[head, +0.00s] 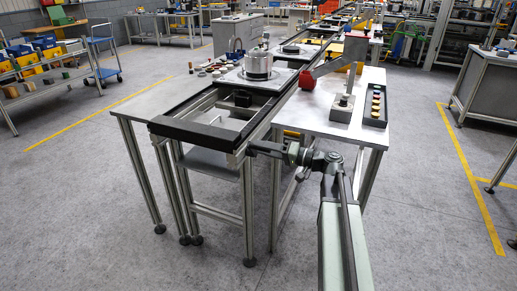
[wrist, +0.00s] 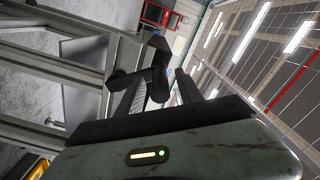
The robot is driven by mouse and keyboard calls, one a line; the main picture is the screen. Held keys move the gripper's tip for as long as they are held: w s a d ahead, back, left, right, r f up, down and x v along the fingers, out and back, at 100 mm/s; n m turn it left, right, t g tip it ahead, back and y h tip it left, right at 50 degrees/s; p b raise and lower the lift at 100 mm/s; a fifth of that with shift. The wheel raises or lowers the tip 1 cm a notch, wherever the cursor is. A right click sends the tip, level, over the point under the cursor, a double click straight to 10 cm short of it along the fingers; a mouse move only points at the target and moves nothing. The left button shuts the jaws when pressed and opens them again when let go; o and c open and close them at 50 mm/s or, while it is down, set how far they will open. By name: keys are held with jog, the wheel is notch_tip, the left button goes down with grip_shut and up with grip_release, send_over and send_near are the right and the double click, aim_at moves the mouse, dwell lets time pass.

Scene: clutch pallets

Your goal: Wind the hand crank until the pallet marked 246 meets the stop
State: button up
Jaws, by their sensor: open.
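My gripper (head: 256,149) is open, low at the near end of the conveyor frame (head: 198,134) in the head view. In the wrist view my gripper (wrist: 162,92) has a dark, bent, crank-like part (wrist: 157,58) between or just beyond its fingers. I cannot tell whether they touch it. The hand crank is not clear in the head view. A pallet (head: 232,77) on the conveyor carries a silver cylindrical clutch part (head: 258,66). Another pallet (head: 309,51) lies behind it. No pallet number is readable. I cannot make out the stop for certain.
A grey post with an angled arm and red end (head: 308,80) stands on the right table (head: 314,120). Near it is a dark tray (head: 375,107) with several small parts. Open floor surrounds the tables.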

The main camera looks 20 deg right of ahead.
jog(key=v, duration=0.7)
jog(key=s+a+f+n+g+h, duration=0.1)
jog(key=s+a+f+g+h, duration=0.1)
jog(key=a+f+g, duration=0.4)
jog(key=s+a+f+g+h, duration=0.2)
jog(key=s+a+f+h, duration=0.1)
jog(key=a+f, duration=0.6)
jog(key=s+f+g+h, duration=0.4)
jog(key=s+f+h, duration=0.3)
jog(key=f+h, duration=0.2)
notch_tip(320, 180, up, 19)
jog(key=d+p, duration=0.1)
jog(key=p, duration=1.8)
